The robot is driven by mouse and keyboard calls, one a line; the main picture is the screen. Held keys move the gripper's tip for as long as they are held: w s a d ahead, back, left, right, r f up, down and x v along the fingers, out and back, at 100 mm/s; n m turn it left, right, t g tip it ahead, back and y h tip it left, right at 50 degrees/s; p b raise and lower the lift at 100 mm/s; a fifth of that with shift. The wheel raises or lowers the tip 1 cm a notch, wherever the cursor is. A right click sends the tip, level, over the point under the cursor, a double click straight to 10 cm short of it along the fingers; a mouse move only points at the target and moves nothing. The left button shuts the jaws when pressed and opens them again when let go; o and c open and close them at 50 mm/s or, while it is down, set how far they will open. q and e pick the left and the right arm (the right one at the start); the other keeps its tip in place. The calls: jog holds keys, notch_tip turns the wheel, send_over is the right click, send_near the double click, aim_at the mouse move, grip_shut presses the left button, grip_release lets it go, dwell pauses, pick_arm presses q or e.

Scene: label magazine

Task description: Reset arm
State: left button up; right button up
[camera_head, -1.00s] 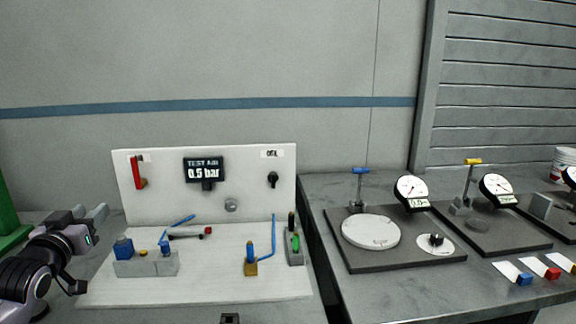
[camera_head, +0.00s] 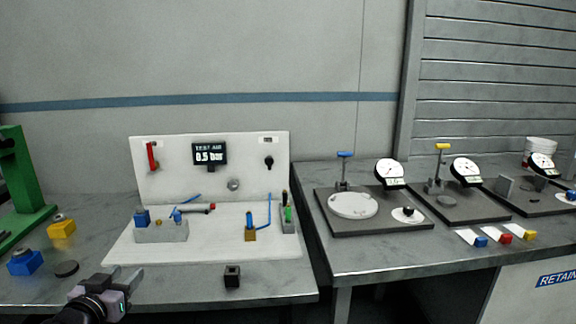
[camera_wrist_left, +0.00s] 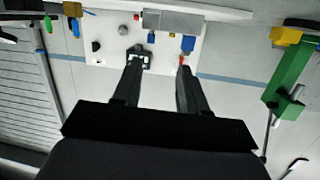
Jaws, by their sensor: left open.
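My left gripper (camera_head: 124,277) is low at the bench's front edge in the head view, its fingers apart and empty. In the left wrist view, which is upside down, its two fingers (camera_wrist_left: 158,70) are spread, with the test board beyond. The white test board (camera_head: 120,246) stands on the left bench, its display (camera_head: 209,154) reading "TEST AIR 0.5 bar". It carries a red handle (camera_head: 152,157), a black knob (camera_head: 269,162) and a grey block (camera_head: 160,232) with blue fittings. My right gripper is not in view.
A small black block (camera_head: 232,276) sits near the front edge. A green press (camera_head: 28,185), a yellow block (camera_head: 61,228), a blue block (camera_head: 25,263) and a dark disc (camera_head: 66,269) are at left. Dial-gauge stations (camera_head: 372,226) fill the right bench (camera_head: 390,261).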

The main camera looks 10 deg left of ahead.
pick_arm(q)
jog(key=s+d+f+m+g+h, duration=0.3)
jog(key=s+d+f+g+h, duration=0.2)
jog(key=s+d+f, duration=1.6)
notch_tip(320, 180, down, 2)
jog(key=shift+d+f+m, duration=0.1)
jog(key=shift+d+m, duration=0.3)
jog(key=shift+d, duration=0.85)
jog(key=shift+w, duration=0.1)
jog(key=shift+c, duration=0.4)
